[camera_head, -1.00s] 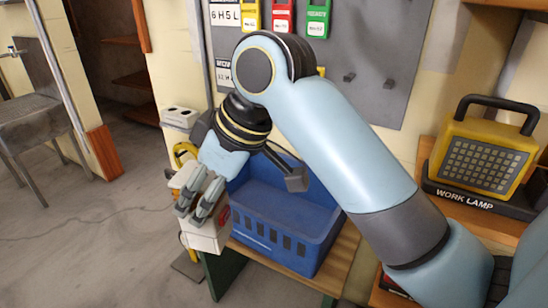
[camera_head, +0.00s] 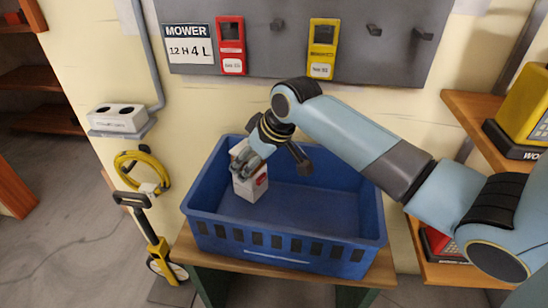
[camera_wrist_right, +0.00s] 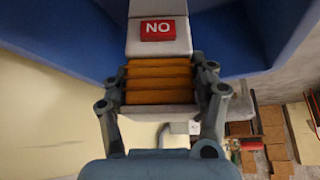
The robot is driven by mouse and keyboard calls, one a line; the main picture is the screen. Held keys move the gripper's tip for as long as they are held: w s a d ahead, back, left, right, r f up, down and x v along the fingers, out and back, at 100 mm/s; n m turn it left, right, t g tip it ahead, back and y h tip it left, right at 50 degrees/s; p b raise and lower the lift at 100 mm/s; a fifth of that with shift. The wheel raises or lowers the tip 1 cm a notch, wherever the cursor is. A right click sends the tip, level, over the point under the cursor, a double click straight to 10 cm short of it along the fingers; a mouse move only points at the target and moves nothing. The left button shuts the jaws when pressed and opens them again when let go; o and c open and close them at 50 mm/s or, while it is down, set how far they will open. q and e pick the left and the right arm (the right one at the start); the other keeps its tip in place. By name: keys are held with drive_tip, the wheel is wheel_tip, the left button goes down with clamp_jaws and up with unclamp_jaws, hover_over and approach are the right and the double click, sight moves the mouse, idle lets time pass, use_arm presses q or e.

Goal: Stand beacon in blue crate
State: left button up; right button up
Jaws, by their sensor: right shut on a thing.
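The beacon, a white block with a red patch (camera_head: 250,187), is inside the outline of the blue crate (camera_head: 285,245), near its back left corner. I cannot tell if it touches the crate floor. In the right wrist view the beacon (camera_wrist_right: 158,48) shows a red "NO" label and an orange ribbed part between the fingers. My right gripper (camera_head: 246,165) is shut on it from above; the grip also shows in the wrist view (camera_wrist_right: 160,88). The beacon looks about upright. The rest of the crate floor looks empty. My left gripper is not in view.
The crate stands on a wooden bench (camera_head: 240,268). A wall board with red and yellow tags (camera_head: 323,48) is behind it. A white socket box (camera_head: 118,117), a coiled yellow cable (camera_head: 140,165) and a yellow-black wheeled tool (camera_head: 156,247) are at left. A shelf (camera_head: 485,130) is at right.

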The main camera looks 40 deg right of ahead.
sight(262, 177)
wheel_tip(262, 177, down, 4)
drive_tip(key=shift+w+a+f+b, duration=0.1)
drive_tip(key=shift+f+b, duration=0.1)
drive_tip(key=shift+b, duration=0.25)
wheel_tip(262, 177, down, 4)
drive_tip(key=shift+r+b, duration=0.1)
drive_tip(key=shift+b, duration=0.45)
drive_tip(key=o, duration=1.7)
drive_tip(key=shift+f, duration=0.2)
drive_tip(key=p+v, duration=0.3)
drive_tip(key=v, duration=0.8)
drive_tip(key=shift+r, duration=0.25)
drive_tip(key=shift+s+r+p, duration=0.3)
drive_tip(key=shift+s+r, duration=0.05)
